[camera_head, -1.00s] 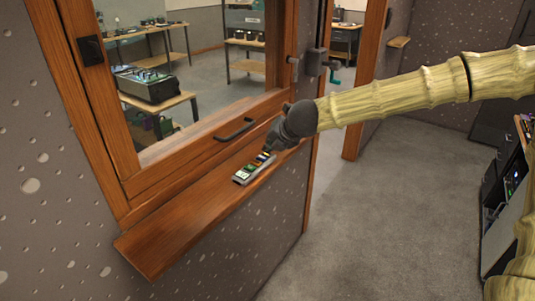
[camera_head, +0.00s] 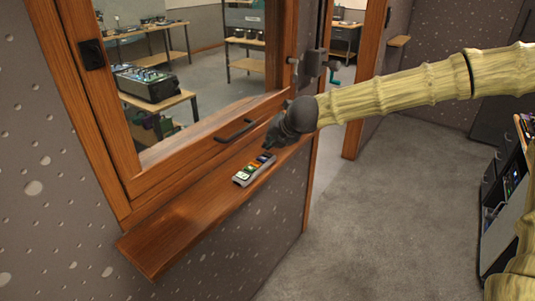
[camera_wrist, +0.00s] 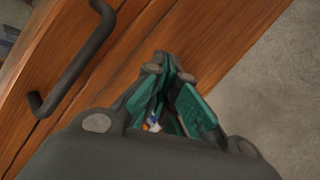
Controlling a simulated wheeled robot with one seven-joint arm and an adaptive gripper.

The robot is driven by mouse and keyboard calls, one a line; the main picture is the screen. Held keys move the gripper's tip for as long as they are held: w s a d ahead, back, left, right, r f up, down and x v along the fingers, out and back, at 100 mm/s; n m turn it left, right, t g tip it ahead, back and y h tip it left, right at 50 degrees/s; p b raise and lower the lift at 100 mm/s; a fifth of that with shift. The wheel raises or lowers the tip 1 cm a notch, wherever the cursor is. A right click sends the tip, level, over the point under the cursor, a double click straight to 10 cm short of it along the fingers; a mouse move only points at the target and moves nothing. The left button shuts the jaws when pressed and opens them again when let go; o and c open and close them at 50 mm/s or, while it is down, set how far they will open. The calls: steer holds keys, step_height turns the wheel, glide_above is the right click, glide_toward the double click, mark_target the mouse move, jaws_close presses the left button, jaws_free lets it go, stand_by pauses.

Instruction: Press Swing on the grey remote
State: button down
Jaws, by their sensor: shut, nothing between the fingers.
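The grey remote (camera_head: 254,170) lies on the wooden sill below the window, with a row of coloured buttons along its top. Their labels are too small to read, so I cannot tell which is Swing. My gripper (camera_head: 268,147) is shut and empty, just beyond the remote's far end and seemingly a little above it. I cannot tell whether it touches the remote. In the wrist view my gripper's teal fingers (camera_wrist: 170,88) hide most of what lies below; small white, blue and orange patches show between them.
The wooden sill (camera_head: 185,225) is bare on the near side of the remote. A dark handle (camera_head: 235,131) sticks out of the window frame just behind it, and also shows in the wrist view (camera_wrist: 75,68). Grey carpet (camera_head: 390,210) lies open to the right.

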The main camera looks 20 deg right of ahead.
mark_target(270, 153)
steer(key=shift+r+p, duration=1.6)
steer(key=shift+r, duration=0.9)
